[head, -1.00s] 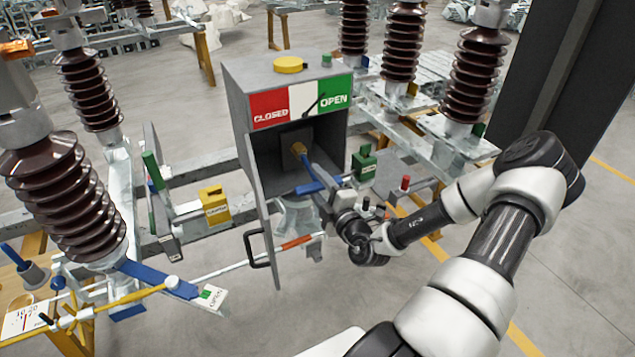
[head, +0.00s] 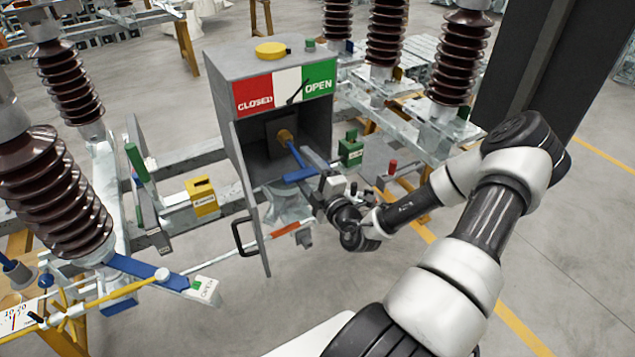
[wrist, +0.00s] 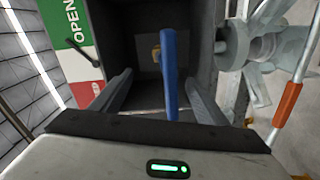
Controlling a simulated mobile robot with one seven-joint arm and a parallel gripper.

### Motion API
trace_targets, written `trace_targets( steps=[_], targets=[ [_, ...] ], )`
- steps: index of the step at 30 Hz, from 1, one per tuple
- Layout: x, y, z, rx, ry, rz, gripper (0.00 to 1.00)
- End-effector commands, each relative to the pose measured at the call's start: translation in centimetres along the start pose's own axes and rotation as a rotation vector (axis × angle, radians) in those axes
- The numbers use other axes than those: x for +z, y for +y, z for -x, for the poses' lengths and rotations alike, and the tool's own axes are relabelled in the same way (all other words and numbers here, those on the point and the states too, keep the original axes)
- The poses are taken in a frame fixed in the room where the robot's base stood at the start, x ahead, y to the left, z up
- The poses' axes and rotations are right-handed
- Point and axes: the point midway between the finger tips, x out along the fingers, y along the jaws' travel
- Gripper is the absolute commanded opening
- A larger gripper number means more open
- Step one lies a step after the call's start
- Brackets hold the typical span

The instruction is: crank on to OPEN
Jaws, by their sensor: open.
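The grey drive box (head: 222,100) stands open at the front, with a red CLOSED, white and green OPEN plate (head: 284,89). Its black pointer (head: 295,95) lies on the white part, leaning towards the green OPEN side. My gripper (head: 311,163) is at the crank's outer end. In the wrist view the blue crank (wrist: 170,75) passes between the two spread fingers of my gripper (wrist: 160,92), with gaps on both sides.
A yellow lock box (head: 202,197) is left of the drive box, and a green one (head: 351,150) is right. Open floor (head: 480,240) lies right.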

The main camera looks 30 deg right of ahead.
Motion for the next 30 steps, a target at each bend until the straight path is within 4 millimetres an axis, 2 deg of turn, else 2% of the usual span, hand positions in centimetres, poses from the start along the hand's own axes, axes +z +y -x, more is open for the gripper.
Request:
trace_targets(
  steps=[5,18,24,30],
  targets=[
    [0.1,-0.1,3.0,-0.002,-0.004,-0.002,0.68],
    [0.1,-0.1,13.4,0.0,-0.004,0.001,0.68],
    [0.1,0.0,16.1,0.001,-0.002,0.002,0.68],
    [0.0,0.1,16.9,0.002,0.0,0.001,0.68]
  ],
)
